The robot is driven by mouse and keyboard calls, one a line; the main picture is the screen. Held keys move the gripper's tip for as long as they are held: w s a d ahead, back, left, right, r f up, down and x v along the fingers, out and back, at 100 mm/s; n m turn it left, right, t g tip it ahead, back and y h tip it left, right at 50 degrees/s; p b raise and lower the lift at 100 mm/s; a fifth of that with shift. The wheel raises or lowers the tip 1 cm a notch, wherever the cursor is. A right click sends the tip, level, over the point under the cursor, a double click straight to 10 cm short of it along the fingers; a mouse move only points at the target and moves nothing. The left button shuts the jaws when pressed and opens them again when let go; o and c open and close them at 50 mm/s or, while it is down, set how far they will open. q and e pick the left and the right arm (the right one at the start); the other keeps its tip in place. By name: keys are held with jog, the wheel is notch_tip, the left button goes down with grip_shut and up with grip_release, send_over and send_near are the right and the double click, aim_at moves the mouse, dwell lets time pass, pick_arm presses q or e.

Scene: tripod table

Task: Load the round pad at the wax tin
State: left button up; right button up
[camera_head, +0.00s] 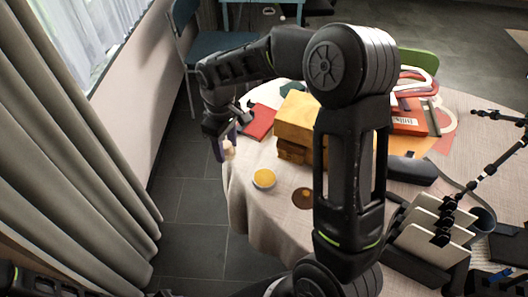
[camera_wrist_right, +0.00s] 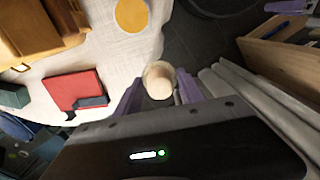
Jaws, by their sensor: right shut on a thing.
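My right gripper (camera_head: 223,142) is at the left edge of the cloth-covered table. It is shut on a pale beige round piece, apparently the round pad (camera_head: 229,150), whose round end faces the wrist camera between the purple fingers (camera_wrist_right: 159,82). A low round tin with a yellow top and pale rim, which looks like the wax tin (camera_head: 264,179), lies on the table to the pad's lower right in the head view. It also shows at the top of the wrist view (camera_wrist_right: 131,14). The pad is apart from this tin. My left gripper is not in view.
A brown round object (camera_head: 302,198) lies right of the tin. The cloth (camera_head: 240,205) around the tin is mostly clear. A grey curtain (camera_head: 70,130) hangs at left.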

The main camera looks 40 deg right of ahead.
aim_at(264, 178)
jog(key=s+d+f+n+p, duration=0.1)
jog(key=s+d+n+p, duration=0.1)
jog(key=s+d+n, duration=0.5)
jog(key=n, duration=0.4)
jog(key=shift+s+f+p, duration=0.25)
jog(key=shift+f+p, duration=0.05)
jog(key=shift+p, duration=0.05)
jog(key=shift+d, duration=0.1)
notch_tip(264, 178, down, 6)
jog(key=b, duration=0.5)
jog(key=shift+f+b, duration=0.4)
jog(key=shift+f, duration=0.1)
dwell(0.5)
jog(key=shift+s+f, duration=0.1)
dwell(1.1)
